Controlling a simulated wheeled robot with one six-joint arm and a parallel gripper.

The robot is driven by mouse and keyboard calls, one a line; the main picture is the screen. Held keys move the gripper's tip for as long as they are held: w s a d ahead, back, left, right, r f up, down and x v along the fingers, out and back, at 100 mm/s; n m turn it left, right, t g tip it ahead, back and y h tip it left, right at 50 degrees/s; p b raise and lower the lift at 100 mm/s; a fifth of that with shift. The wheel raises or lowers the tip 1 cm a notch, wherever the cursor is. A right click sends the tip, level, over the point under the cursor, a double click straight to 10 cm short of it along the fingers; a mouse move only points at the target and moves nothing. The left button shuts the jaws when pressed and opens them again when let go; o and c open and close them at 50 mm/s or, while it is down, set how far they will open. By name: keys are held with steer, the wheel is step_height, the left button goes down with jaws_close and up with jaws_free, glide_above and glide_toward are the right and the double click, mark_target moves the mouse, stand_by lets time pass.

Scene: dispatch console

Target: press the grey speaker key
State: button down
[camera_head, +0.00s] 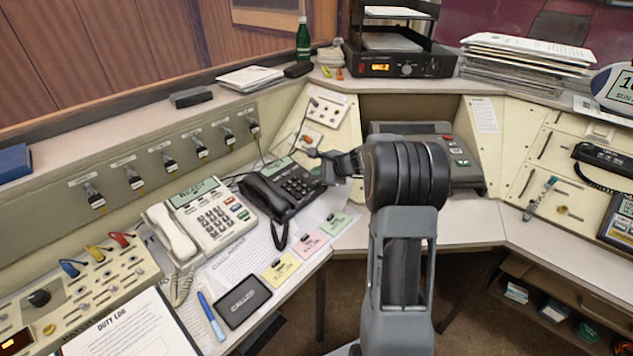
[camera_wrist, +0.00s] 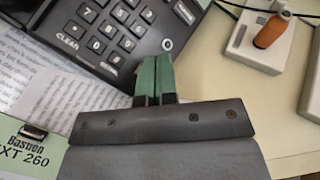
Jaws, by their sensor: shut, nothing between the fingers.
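The black desk phone (camera_head: 285,188) sits on the left desk, its handset on its left side and its number keys on the right. In the wrist view the phone (camera_wrist: 122,45) shows number keys, a CLEAR key and a small round light-grey key (camera_wrist: 167,44); I cannot read a speaker label on it. My gripper (camera_head: 313,153) is shut and empty, at the right side of the black phone. In the wrist view its closed fingertips (camera_wrist: 155,60) are close to the round grey key and partly hide the phone's edge. Whether they touch the phone is unclear.
A white desk phone (camera_head: 208,218) stands left of the black one. Coloured notes (camera_head: 310,241), a black pad (camera_head: 243,301) and a blue pen (camera_head: 211,316) lie in front. A small box with an orange lever (camera_wrist: 271,30) stands right of my gripper.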

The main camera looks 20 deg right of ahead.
steer(key=shift+s+d+r+p, duration=0.1)
steer(key=shift+s+r+p, duration=0.1)
steer(key=shift+r+p, duration=0.8)
steer(key=shift+s+d+r+p, duration=0.15)
steer(key=shift+r+p, duration=0.4)
steer(key=shift+r, duration=0.8)
steer(key=shift+a, duration=0.1)
